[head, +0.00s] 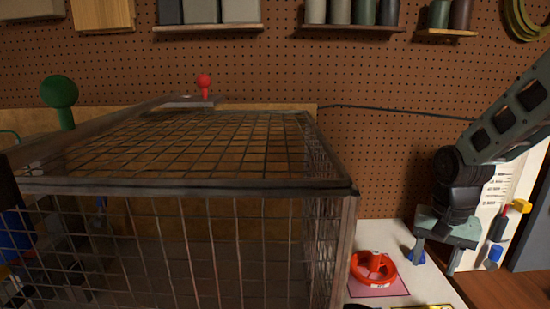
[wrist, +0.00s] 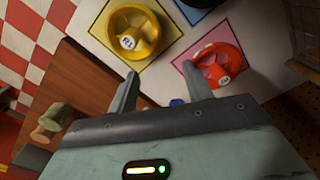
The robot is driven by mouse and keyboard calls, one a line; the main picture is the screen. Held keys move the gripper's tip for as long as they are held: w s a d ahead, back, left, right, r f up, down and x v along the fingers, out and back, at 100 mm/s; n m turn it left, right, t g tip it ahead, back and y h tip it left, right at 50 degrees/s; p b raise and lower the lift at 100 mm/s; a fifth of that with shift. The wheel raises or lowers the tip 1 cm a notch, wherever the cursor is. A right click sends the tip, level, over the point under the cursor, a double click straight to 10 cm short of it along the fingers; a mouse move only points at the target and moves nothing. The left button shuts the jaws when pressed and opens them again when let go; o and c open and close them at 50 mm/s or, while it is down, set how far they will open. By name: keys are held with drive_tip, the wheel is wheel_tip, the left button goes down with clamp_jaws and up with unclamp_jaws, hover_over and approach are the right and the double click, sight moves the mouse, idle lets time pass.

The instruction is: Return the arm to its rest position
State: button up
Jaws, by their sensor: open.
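My gripper (head: 435,255) hangs at the right in the head view, fingers pointing down, with nothing between them. It also shows in the wrist view (wrist: 160,85), its two fingers spread apart. It hovers beside a red ducted rotor (head: 374,268), which sits on a pink square on the white surface; this rotor also shows in the wrist view (wrist: 216,67). A yellow ducted rotor (wrist: 134,34) sits on a yellow square in the wrist view. My arm comes in from the upper right in the head view.
A large wire mesh cage (head: 215,240) fills the left and middle of the head view. A red knob (head: 204,82) and a green knob (head: 59,92) stand above it. Shelves (head: 207,28) with containers hang on the pegboard. A small blue piece (head: 417,257) is near my gripper.

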drive_tip(key=s+a+r+n, duration=0.3)
drive_tip(key=s+a+n, duration=0.4)
drive_tip(key=s+a, duration=0.5)
drive_tip(key=s+a+r+n, duration=0.1)
drive_tip(key=s+a+n, duration=0.5)
drive_tip(key=s, duration=0.4)
drive_tip(key=shift+s+a+r+n+y, duration=0.2)
drive_tip(key=shift+a+n+y, duration=0.1)
drive_tip(key=shift+a+n, duration=0.1)
